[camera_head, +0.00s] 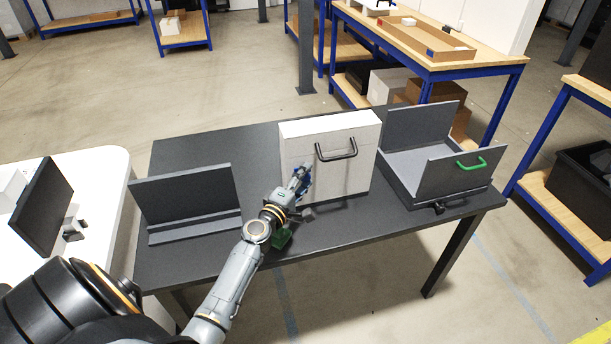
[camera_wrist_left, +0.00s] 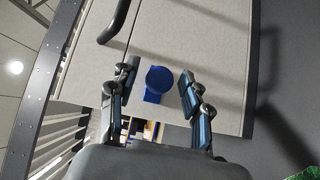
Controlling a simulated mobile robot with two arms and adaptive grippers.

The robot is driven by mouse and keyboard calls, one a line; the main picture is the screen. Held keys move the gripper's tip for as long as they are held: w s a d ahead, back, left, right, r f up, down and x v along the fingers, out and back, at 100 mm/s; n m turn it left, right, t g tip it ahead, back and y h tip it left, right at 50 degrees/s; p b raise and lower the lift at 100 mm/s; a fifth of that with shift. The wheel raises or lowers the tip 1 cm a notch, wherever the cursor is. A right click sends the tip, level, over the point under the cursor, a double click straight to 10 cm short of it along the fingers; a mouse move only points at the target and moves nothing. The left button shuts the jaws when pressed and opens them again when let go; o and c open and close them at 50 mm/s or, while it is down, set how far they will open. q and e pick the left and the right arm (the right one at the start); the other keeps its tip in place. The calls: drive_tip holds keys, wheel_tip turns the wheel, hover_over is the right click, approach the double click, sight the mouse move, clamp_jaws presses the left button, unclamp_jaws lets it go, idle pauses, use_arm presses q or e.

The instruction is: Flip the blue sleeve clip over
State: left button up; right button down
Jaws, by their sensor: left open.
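The blue sleeve clip (camera_wrist_left: 157,80) shows in the left wrist view as a round blue knob with a short tab, on the face of a pale grey box (camera_wrist_left: 190,40). The box (camera_head: 347,178) stands upright on the dark table in the head view, with a black handle on its front. My left gripper (camera_head: 303,172) is at the left part of the box's front. In the left wrist view its open fingers (camera_wrist_left: 157,88) stand on either side of the clip, with visible gaps. In the head view the gripper mostly hides the clip. My right gripper is not in view.
The dark table (camera_head: 330,240) also holds an angled dark stand (camera_head: 187,202) at left and an open grey tray unit with a green handle (camera_head: 468,163) at right. Bare tabletop lies front right.

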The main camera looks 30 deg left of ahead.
use_arm(q)
drive_tip(key=shift+w, duration=0.4)
drive_tip(key=shift+c, duration=0.4)
clamp_jaws()
drive_tip(key=shift+w+d, duration=1.2)
drive_tip(key=shift+w, duration=0.25)
drive_tip(key=shift+o, duration=0.4)
unclamp_jaws()
drive_tip(key=shift+d, duration=0.1)
